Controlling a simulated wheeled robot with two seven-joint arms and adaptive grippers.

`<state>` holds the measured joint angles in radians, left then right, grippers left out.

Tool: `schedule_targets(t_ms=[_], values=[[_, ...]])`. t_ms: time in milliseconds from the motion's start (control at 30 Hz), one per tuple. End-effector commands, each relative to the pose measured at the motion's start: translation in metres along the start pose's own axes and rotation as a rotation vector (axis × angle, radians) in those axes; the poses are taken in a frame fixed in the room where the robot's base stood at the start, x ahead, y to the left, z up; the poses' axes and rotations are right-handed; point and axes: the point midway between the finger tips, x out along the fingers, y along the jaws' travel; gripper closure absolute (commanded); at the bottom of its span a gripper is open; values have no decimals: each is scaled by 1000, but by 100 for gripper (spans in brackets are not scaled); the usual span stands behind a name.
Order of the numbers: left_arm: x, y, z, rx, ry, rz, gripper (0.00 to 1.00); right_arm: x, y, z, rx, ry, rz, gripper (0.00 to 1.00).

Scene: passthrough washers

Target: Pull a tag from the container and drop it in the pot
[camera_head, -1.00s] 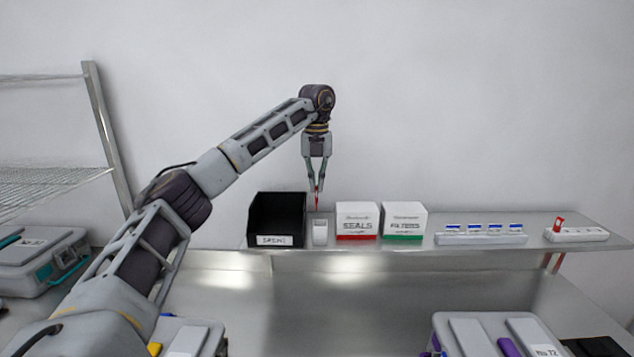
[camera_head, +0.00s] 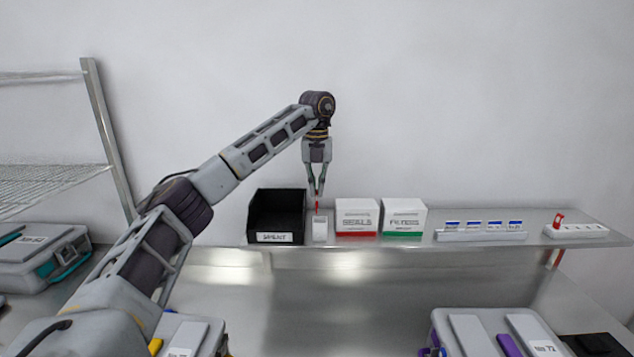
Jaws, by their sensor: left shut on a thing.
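My left gripper (camera_head: 317,194) points straight down above the shelf, shut on a thin red tag (camera_head: 317,207). The tag hangs just above the small white container (camera_head: 320,230); I cannot tell whether its lower end is inside the container's mouth. The container stands on the shelf between the black open bin (camera_head: 276,219) and a white box with a red stripe. The bin has a white label on its front, too blurred to read surely. No pot can be made out for certain. My right gripper is not in view.
The white box with a red stripe (camera_head: 357,217) and the white box with a green stripe (camera_head: 404,217) stand to the right on the metal shelf (camera_head: 390,252). Further right are a rack with blue-topped items (camera_head: 482,232) and a white strip with a red piece (camera_head: 576,230). Cases lie below.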

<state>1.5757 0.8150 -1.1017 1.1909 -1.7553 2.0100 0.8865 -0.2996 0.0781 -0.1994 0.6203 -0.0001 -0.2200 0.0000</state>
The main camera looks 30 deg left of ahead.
Motion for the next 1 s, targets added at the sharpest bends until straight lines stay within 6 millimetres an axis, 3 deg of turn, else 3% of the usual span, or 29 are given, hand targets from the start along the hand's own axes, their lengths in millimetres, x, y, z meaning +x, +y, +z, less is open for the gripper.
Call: schedule_targets(t_ms=[700, 1000], values=[[42, 0, 0, 1, 1, 0, 100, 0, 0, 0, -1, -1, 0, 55], [51, 0, 0, 0, 0, -1, 100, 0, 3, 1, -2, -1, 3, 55]])
